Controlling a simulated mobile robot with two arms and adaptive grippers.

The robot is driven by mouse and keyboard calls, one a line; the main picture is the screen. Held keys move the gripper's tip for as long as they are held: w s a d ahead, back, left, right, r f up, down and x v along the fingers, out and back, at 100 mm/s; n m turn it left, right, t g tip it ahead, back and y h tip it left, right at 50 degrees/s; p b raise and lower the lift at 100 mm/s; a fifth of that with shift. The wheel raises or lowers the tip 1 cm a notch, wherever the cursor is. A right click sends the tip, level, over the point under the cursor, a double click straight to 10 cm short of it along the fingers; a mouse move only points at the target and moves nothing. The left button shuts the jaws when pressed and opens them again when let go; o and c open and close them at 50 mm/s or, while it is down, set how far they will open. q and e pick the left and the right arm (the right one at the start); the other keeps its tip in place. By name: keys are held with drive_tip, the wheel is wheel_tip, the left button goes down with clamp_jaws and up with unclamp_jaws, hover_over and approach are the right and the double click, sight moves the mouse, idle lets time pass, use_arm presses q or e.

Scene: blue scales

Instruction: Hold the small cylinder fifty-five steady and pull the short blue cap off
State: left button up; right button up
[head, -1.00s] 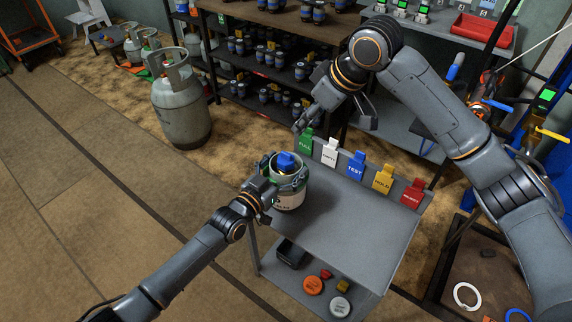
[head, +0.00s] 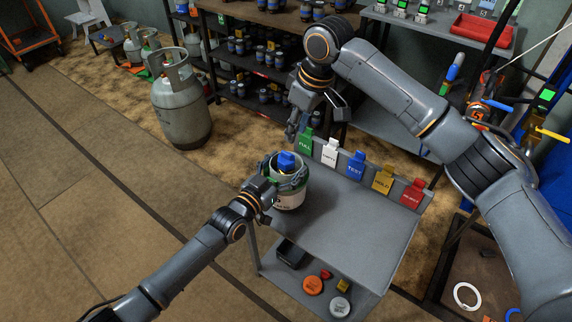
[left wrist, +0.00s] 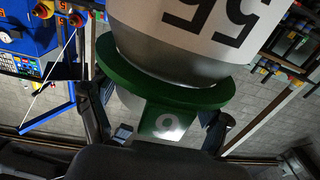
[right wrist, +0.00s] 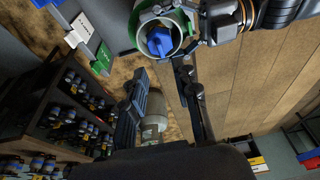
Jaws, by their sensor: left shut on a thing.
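The small cylinder fifty-five (head: 290,201) stands upright at the cart's back left corner. It is white and grey with a green band, and the left wrist view shows its black 55 upside down (left wrist: 215,18). The short blue cap (head: 287,162) is on its top, inside the round collar; it also shows in the right wrist view (right wrist: 159,41). My right gripper (head: 314,118) is open and empty, above and behind the cylinder, apart from the cap.
The grey cart top (head: 345,225) is clear right of the cylinder. Coloured label cards, such as the green FULL card (head: 305,142), line its back edge. A large grey gas cylinder (head: 181,105) stands on the floor at left. Dark shelves of small cylinders (head: 262,92) stand behind.

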sight(287, 153)
drive_tip(key=x, duration=0.9)
drive_tip(key=shift+c, duration=0.4)
clamp_jaws()
use_arm(q)
drive_tip(key=shift+f, duration=0.1)
use_arm(e)
drive_tip(key=shift+r, duration=0.3)
drive_tip(key=shift+r, duration=0.3)
drive_tip(key=shift+r, duration=1.1)
drive_tip(key=shift+r, duration=0.15)
